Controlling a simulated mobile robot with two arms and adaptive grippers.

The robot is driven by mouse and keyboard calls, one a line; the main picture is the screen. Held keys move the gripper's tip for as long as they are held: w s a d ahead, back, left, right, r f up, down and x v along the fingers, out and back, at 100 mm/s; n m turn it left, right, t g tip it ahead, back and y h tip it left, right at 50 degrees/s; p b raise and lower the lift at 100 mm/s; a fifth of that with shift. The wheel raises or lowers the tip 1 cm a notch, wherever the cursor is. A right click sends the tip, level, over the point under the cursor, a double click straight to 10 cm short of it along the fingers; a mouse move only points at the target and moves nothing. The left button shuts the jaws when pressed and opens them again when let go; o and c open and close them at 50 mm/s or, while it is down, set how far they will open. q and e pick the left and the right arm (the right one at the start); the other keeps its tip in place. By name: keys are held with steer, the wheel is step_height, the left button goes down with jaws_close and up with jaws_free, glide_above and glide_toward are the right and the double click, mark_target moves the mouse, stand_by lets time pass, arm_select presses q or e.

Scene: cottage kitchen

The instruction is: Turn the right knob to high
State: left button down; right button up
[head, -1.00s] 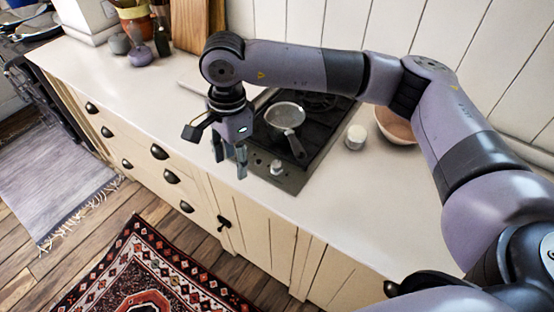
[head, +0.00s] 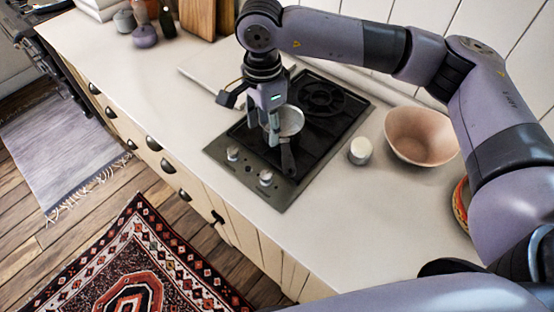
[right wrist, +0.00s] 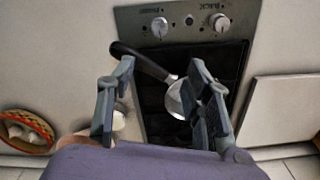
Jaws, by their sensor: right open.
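The cooktop (head: 225,148) is set in the counter and has two silver knobs on its front strip. The right knob (head: 265,177) is the one nearer the white jar. In the right wrist view the picture is turned round, and the right knob (right wrist: 159,26) appears on the left. The left knob (head: 232,154) also shows in the wrist view (right wrist: 220,22). My right gripper (head: 273,138) is open and empty above the cooktop, behind the knobs and by the pan. Its spread fingers (right wrist: 160,70) frame the pan handle in the wrist view. My left gripper is out of view.
A small pan (head: 292,121) stands on the cooktop, its dark handle (head: 288,158) pointing toward the front near the right knob. A white jar (head: 360,151) and a pinkish bowl (head: 422,136) stand to the right. The front counter strip is clear.

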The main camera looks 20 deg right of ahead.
steer(key=p, duration=0.3)
glide_above(266, 174)
step_height(266, 174, down, 6)
step_height(266, 174, down, 10)
steer(key=p, duration=0.3)
steer(key=shift+r, duration=0.15)
steer(key=shift+f, duration=0.7)
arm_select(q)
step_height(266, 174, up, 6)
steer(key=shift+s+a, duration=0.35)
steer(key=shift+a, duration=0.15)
arm_select(e)
steer(key=shift+c, duration=0.3)
steer(key=c, duration=0.3)
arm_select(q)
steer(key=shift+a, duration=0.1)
arm_select(e)
jaws_close()
